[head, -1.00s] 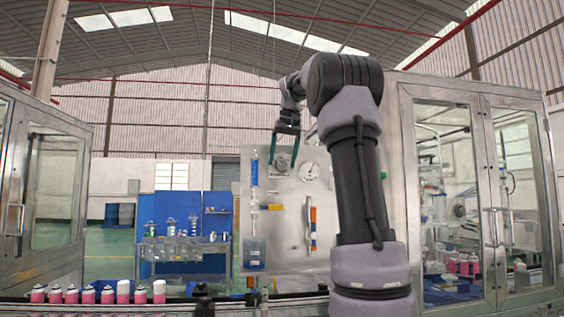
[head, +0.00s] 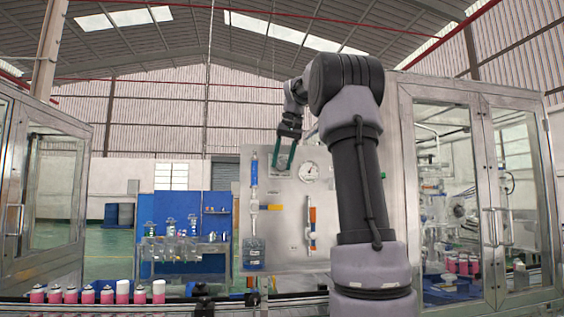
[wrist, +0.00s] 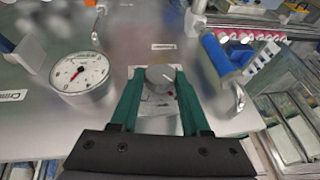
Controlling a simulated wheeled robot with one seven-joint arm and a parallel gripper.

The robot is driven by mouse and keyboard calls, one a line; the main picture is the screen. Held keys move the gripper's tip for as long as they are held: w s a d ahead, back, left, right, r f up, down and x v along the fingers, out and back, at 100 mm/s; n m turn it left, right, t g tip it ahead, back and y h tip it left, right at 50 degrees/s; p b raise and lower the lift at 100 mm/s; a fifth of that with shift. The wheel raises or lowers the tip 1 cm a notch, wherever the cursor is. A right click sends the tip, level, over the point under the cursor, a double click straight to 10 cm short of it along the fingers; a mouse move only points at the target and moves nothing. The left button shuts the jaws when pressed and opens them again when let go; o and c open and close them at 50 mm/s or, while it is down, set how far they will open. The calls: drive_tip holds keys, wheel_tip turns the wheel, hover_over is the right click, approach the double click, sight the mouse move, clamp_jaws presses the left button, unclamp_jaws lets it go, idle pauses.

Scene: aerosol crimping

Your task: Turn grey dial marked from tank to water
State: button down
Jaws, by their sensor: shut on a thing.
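The grey dial (wrist: 160,76) is round with a small red mark and sits on a square plate on the metal panel. In the wrist view it lies between the green fingertips of my gripper (wrist: 156,80), which is shut on it. In the head view my gripper (head: 284,157) is at the upper part of the panel (head: 290,205), and its fingers hide most of the dial. A small label shows on the panel beyond the dial in the wrist view, too small to read.
A round white gauge (wrist: 80,74) is close beside the dial. Pink cans (head: 88,294) stand in a row at the lower left.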

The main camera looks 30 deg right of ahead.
drive_tip(key=y, duration=0.2)
drive_tip(key=shift+s+d+f+m+t+y, duration=0.1)
drive_tip(key=shift+d+m+t+y, duration=0.2)
drive_tip(key=shift+d+t, duration=0.1)
drive_tip(key=y, duration=0.2)
drive_tip(key=m+t+y, duration=0.1)
drive_tip(key=y, duration=0.1)
drive_tip(key=shift+d+f+t, duration=0.15)
drive_tip(key=shift+f+t, duration=0.05)
drive_tip(key=shift+t, duration=0.1)
drive_tip(key=shift+y, duration=0.4)
drive_tip(key=shift+c, duration=1.9)
unclamp_jaws()
drive_tip(key=shift+s, duration=0.1)
drive_tip(key=v, duration=1)
drive_tip(key=shift+s+d+r, duration=0.2)
drive_tip(key=shift+s, duration=0.1)
